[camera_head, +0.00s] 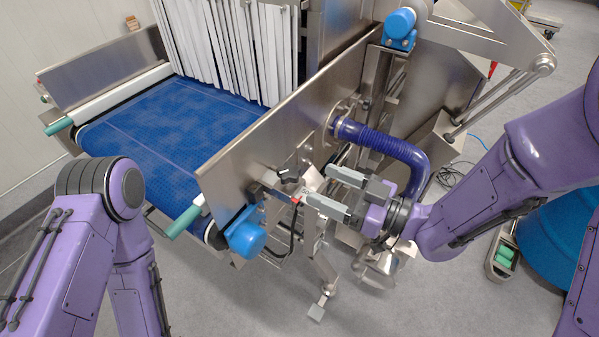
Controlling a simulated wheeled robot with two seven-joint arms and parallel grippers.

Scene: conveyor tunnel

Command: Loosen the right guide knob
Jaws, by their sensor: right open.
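The black guide knob (289,174) sits on a bracket at the outer face of the steel side guide plate (262,140), above the blue motor. My right gripper (318,186) comes in from the right with its two grey fingers spread apart. Its fingertips point left toward the knob and stop a little short of it, and nothing shows between them. A small red part (296,197) lies just below the knob, near the lower finger. My left arm shows at the left, but its gripper is out of view.
The blue conveyor belt (165,130) runs under white strip curtains (225,45). A blue motor (245,233) hangs below the knob. A dark blue hose (385,142) arches close above my right gripper. A blue drum (560,240) stands on the floor at the right.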

